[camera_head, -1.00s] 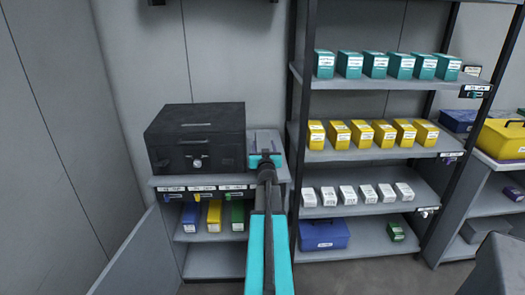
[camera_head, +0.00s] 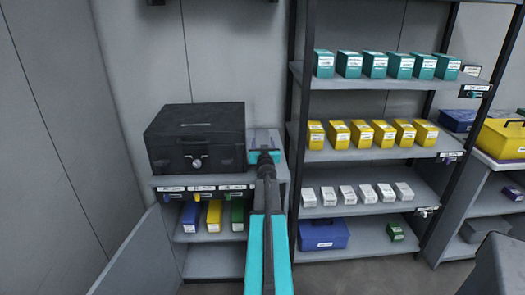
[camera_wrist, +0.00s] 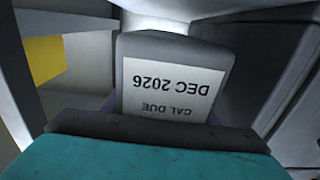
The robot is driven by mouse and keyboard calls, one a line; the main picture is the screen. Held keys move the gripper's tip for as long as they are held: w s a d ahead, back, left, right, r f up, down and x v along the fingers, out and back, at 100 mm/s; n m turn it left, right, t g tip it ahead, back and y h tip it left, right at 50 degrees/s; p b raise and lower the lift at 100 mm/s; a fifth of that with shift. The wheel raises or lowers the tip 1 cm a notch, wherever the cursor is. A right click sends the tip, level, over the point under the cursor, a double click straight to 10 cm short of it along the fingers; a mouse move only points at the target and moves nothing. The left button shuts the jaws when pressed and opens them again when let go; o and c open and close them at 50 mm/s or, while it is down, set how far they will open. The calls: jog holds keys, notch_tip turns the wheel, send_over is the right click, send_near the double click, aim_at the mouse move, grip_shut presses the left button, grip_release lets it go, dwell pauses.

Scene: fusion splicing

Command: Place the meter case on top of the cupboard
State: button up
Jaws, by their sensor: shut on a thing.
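The meter case is a greyish thing (camera_head: 263,138) at the back right of the cupboard top, largely hidden behind my gripper. In the wrist view it (camera_wrist: 175,48) carries a white label reading "CAL DUE DEC 2026", upside down. My gripper (camera_head: 264,157) is shut on it. The cupboard (camera_head: 283,172) is a low grey cabinet with its door open to the left. The case is over its top, right beside a black box. I cannot tell whether its underside touches the surface.
The black box (camera_head: 195,138) fills most of the cupboard top, leaving a narrow strip at the right. Blue, yellow and green binders (camera_head: 214,216) stand on the shelf below. A tall rack (camera_head: 298,100) with several rows of boxes stands close to the right.

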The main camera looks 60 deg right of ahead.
jog(key=shift+f, duration=1.65)
jog(key=o, duration=1.5)
jog(key=shift+f, duration=0.15)
jog(key=shift+a, duration=0.1)
jog(key=shift+b+v, duration=0.8)
jog(key=shift+v, duration=5.15)
